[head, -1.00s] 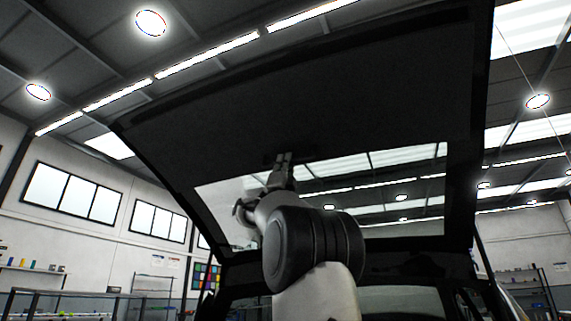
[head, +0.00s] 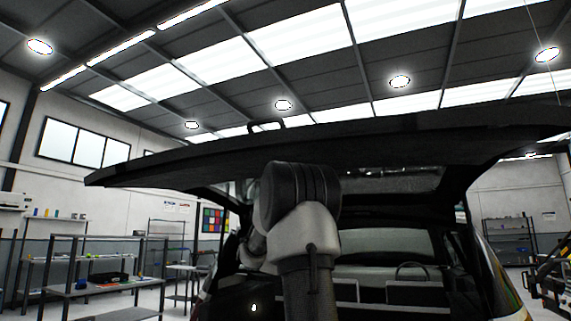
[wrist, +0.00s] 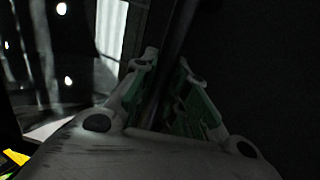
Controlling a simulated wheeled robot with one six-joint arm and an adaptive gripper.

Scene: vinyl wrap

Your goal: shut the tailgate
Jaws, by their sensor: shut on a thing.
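The dark tailgate (head: 420,145) of the car is partly raised and spans the head view at a shallow tilt, seen nearly edge-on. Its dark inner face (wrist: 265,75) fills the right of the wrist view. My gripper (wrist: 166,62) shows in the wrist view with its two green-padded fingers closed around a dark strip on the tailgate; the exact part is too dark to tell. In the head view my own arm hides the gripper. Below the tailgate the car's rear opening stands open, with the seat backs (head: 412,291) visible inside.
Shelves and a workbench (head: 95,283) stand to the left, clear of the tailgate. A rack (head: 507,240) stands at the back right, and dark equipment (head: 550,285) is at the right edge. My arm stands in front of the car's opening.

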